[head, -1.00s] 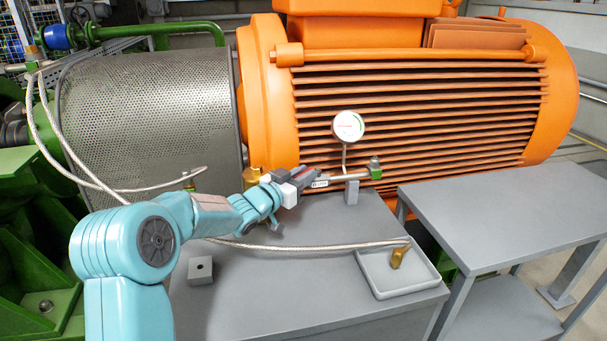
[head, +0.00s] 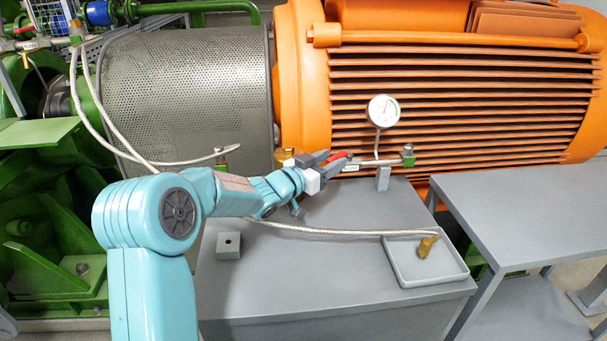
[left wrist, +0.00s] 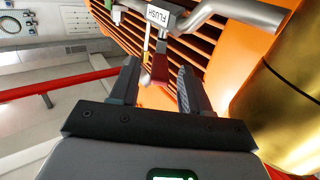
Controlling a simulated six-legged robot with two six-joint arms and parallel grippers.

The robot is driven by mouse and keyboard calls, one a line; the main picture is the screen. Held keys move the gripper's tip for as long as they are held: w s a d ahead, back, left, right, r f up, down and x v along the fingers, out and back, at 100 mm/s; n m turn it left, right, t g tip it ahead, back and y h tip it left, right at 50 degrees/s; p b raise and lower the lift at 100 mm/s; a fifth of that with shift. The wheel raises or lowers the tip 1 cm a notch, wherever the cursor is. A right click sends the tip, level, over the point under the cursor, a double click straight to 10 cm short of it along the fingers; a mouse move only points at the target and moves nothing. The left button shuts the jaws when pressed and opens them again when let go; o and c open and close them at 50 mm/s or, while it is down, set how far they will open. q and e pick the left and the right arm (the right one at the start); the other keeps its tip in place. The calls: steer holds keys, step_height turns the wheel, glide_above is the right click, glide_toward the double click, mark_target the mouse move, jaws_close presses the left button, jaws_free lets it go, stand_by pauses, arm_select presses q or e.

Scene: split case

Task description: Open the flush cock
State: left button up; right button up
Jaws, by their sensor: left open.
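The flush cock's red handle (head: 335,157) shows beside a white label on the small pipe in front of the orange machine. My left gripper (head: 338,159) is open at the handle. In the left wrist view its two fingers (left wrist: 158,82) stand on either side of the handle with gaps showing; contact is not clear. The cock's body is partly hidden by the gripper. My right gripper is not in view.
A round gauge (head: 383,111) stands above the pipe (head: 390,161), close to my gripper. A brass cylinder (left wrist: 285,95) is close on the right in the wrist view. A braided hose (head: 330,232) runs to a tray (head: 405,275) with a brass fitting (head: 427,246). A small block (head: 229,245) sits left.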

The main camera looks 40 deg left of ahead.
arm_select(q)
steer(key=s, duration=1.4)
steer(key=shift+a, duration=0.4)
